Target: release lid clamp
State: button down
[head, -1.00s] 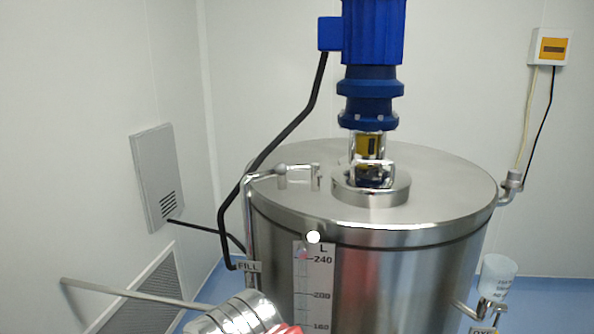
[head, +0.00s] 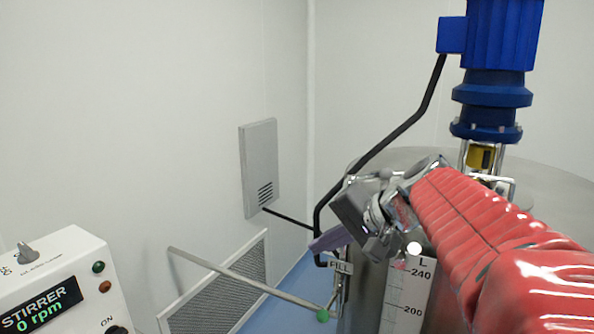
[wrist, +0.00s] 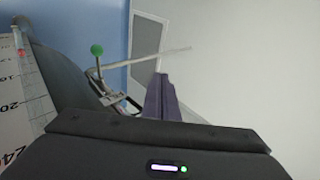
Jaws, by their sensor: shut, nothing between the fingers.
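The tank's lid clamp (wrist: 113,97) is a metal toggle at the tank's edge in the wrist view. Its thin lever ends in a green ball knob (wrist: 97,50); the knob also shows low in the head view (head: 322,315). My gripper (head: 318,243) reaches past the tank's left rim, above the knob in the head view. Its purple fingers (wrist: 161,82) are shut and empty. In the wrist view they are right of the clamp, apart from the knob. I cannot tell whether they touch the clamp's metal. My arm hides part of the tank (head: 375,290) and lid.
A long grey rod (head: 230,275) stretches left of the knob. The stirrer panel (head: 60,290) is at lower left, reading 0 rpm. The blue motor (head: 495,70) rises above the lid.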

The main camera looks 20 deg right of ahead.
jog(key=s+d+r+m+t+h, duration=0.1)
jog(key=s+d+r+m+t, duration=0.1)
jog(key=d, duration=0.5)
jog(key=s+d+r+m+t+h, duration=0.1)
jog(key=s+d+r+m+t, duration=0.1)
jog(key=s+d+r, duration=0.3)
jog(key=s+d+r+m+t+h, duration=0.1)
jog(key=s+d+r+m+t, duration=0.1)
jog(key=d, duration=0.6)
jog(key=shift+s+d+r+m+t, duration=0.25)
jog(key=shift+s+r, duration=0.35)
jog(key=shift+r, duration=0.25)
jog(key=shift+s+d+r+m+t, duration=0.15)
jog(key=shift+s+r+t, duration=0.1)
jog(key=shift+s+r, duration=0.5)
jog(key=shift+w+d+r, duration=0.1)
jog(key=shift+w+r, duration=0.05)
jog(key=shift+w, duration=0.05)
jog(key=shift+w, duration=0.1)
